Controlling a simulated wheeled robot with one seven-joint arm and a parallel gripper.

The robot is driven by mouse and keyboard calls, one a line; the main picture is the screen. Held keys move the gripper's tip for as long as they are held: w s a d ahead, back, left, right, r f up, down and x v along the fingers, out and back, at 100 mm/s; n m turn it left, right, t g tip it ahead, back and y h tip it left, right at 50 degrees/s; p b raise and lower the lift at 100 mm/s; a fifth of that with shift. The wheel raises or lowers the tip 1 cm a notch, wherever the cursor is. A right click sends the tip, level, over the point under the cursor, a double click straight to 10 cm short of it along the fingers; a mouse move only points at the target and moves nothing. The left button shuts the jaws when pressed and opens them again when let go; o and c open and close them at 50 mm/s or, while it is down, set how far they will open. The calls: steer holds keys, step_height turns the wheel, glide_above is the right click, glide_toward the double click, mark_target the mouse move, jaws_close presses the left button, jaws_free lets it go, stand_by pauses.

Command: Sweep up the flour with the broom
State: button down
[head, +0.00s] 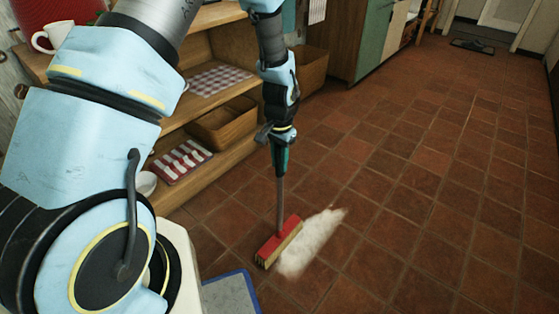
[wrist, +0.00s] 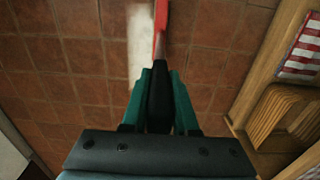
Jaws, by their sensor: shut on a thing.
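The broom has a grey handle and a red head (head: 279,241) with pale bristles. Its head stands on the tiled floor at the left edge of the flour (head: 313,238), a white elongated patch running toward the upper right. My gripper (head: 281,165), with green fingers, is shut on the broom's handle, well above the head. In the wrist view the green fingers (wrist: 159,95) close around the dark handle. The red head shows at the top beside the white flour (wrist: 141,45). The broom head hides part of the flour's edge.
Wooden shelves (head: 222,138) with a basket and folded checked and striped cloths stand to the left. A grey-blue mat (head: 230,293) lies at the bottom. A green cabinet (head: 372,40) stands farther back. The tiled floor to the right is clear.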

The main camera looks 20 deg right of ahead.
mark_target(279, 152)
steer(key=shift+f, duration=0.1)
steer(key=s+d+p, duration=0.2)
steer(key=s+d, duration=0.3)
steer(key=s, duration=0.5)
steer(key=w+a, duration=0.1)
steer(key=w, duration=0.2)
steer(key=w+a, duration=0.2)
steer(key=w, duration=0.1)
steer(key=w+a, duration=0.2)
steer(key=w, duration=0.1)
steer(key=shift+w+f, duration=0.2)
steer(key=shift+w, duration=0.2)
steer(key=shift+r+p, duration=1.95)
steer(key=shift+r, duration=0.1)
